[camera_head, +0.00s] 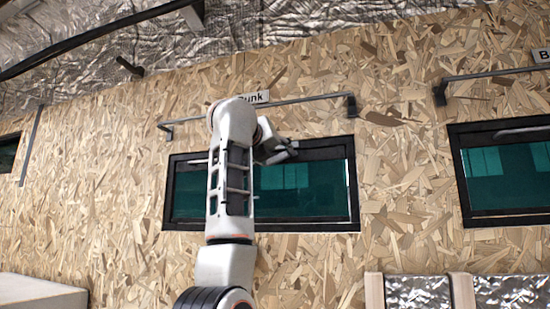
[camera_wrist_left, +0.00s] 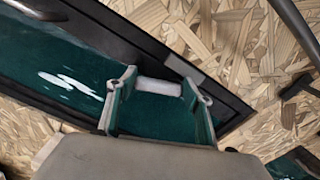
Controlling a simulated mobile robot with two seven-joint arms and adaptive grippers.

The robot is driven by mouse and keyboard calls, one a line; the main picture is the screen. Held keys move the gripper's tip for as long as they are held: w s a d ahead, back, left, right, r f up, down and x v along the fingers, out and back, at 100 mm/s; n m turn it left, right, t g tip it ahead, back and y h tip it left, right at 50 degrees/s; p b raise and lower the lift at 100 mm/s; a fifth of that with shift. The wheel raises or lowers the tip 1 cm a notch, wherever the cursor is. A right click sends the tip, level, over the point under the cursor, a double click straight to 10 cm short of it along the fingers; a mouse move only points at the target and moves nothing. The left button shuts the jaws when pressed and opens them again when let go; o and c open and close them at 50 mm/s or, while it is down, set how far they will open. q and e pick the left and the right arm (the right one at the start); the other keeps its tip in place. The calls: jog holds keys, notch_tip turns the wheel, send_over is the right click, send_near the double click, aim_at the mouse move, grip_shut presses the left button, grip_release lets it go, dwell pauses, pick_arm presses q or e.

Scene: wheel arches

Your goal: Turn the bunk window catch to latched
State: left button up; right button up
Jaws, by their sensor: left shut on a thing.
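The bunk window (camera_head: 310,187) is a dark-framed teal pane in the chipboard wall, under a label plate (camera_head: 259,97) reading "unk" with its start hidden by my arm. My left gripper (camera_head: 288,150) is at the top edge of this window's frame. In the left wrist view, my left gripper (camera_wrist_left: 160,100) has its two fingers on either side of a pale, short bar, the catch (camera_wrist_left: 158,87), at the frame's edge. It is shut on the catch. The catch's angle against its latched position cannot be told. My right gripper is in neither view.
A thin rail (camera_head: 310,98) runs above the window on dark brackets. A second dark-framed window (camera_head: 508,178) is at the right, with its own rail above. Foil-faced panels with wooden battens (camera_head: 374,290) stand low at the right. A pale box top (camera_head: 35,292) is at lower left.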

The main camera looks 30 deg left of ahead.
aim_at(286, 166)
pick_arm(q)
jog(key=shift+f+n+b, duration=0.3)
jog(key=shift+n+b, duration=0.05)
jog(key=shift+n, duration=0.55)
jog(key=n, duration=0.1)
jog(key=n+b, duration=0.1)
jog(key=shift+d+f+n, duration=0.1)
jog(key=shift+f+n, duration=0.2)
jog(key=shift+n, duration=0.1)
jog(key=n, duration=0.2)
jog(key=shift+d+f+n, duration=0.15)
jog(key=shift+f+n, duration=0.1)
jog(key=shift+n, duration=0.05)
jog(key=n, duration=0.1)
jog(key=n+b, duration=0.1)
jog(key=shift+d+f+n, duration=0.2)
jog(key=shift+n, duration=0.2)
jog(key=shift+w+d+f+n, duration=0.1)
jog(key=shift+d+n, duration=0.1)
jog(key=shift+n, duration=0.7)
jog(key=shift+w+d+f+n, duration=0.1)
jog(key=shift+d+n, duration=0.05)
jog(key=shift+n, duration=0.75)
